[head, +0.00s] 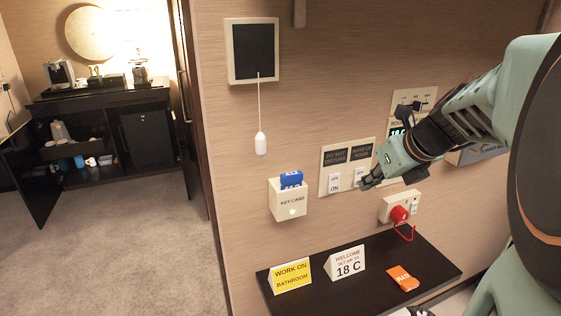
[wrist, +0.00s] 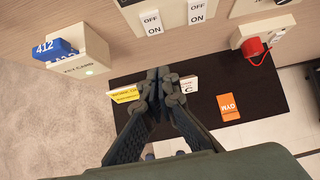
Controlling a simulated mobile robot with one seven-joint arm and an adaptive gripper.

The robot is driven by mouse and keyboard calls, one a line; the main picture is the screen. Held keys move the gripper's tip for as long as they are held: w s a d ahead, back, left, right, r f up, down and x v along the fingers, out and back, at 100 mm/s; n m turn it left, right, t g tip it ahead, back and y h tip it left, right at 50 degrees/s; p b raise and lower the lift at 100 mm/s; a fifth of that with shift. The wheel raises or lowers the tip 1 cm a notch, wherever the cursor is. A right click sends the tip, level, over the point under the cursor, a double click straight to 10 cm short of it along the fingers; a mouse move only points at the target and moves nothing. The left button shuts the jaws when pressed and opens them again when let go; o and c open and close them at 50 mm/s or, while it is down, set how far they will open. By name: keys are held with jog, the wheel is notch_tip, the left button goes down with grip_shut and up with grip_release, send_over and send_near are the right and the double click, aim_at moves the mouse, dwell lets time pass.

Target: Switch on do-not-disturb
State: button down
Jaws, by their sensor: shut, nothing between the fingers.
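A wall panel has a dark "DO NOT DISTURB" label (head: 336,157) over a white OFF/ON rocker switch (head: 334,182). To its right is a "MAKE UP ROOM" label (head: 361,149) over a second rocker (head: 358,174). In the wrist view the left rocker (wrist: 151,22) and right rocker (wrist: 197,11) show at the top. I cannot tell which way either rocker is pressed. My gripper (head: 367,184) is shut and empty, in front of the panel's right part and partly overlapping the second rocker. In the wrist view its fingertips (wrist: 158,76) appear below both rockers, apart from them.
A key-card holder (head: 288,201) with a blue card is left of the panel. A red plug (head: 399,214) with a cord sits in a socket at lower right. A black shelf (head: 330,291) below bears small signs and an orange card (head: 403,278). A pull cord handle (head: 261,144) hangs upper left.

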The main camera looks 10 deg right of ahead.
aim_at(334, 183)
jog(key=shift+w+a+r+x, duration=0.1)
jog(key=shift+w+r+x, duration=0.25)
jog(key=shift+x, duration=1.8)
jog(key=shift+w+a+r+x, duration=0.1)
jog(key=shift+w+r+x, duration=0.25)
jog(key=shift+x, duration=1.8)
jog(key=shift+w+a+r+x, duration=0.15)
jog(key=shift+w+x, duration=0.3)
jog(key=shift+x, duration=1.7)
jog(key=shift+d, duration=0.1)
jog(key=shift+r, duration=0.1)
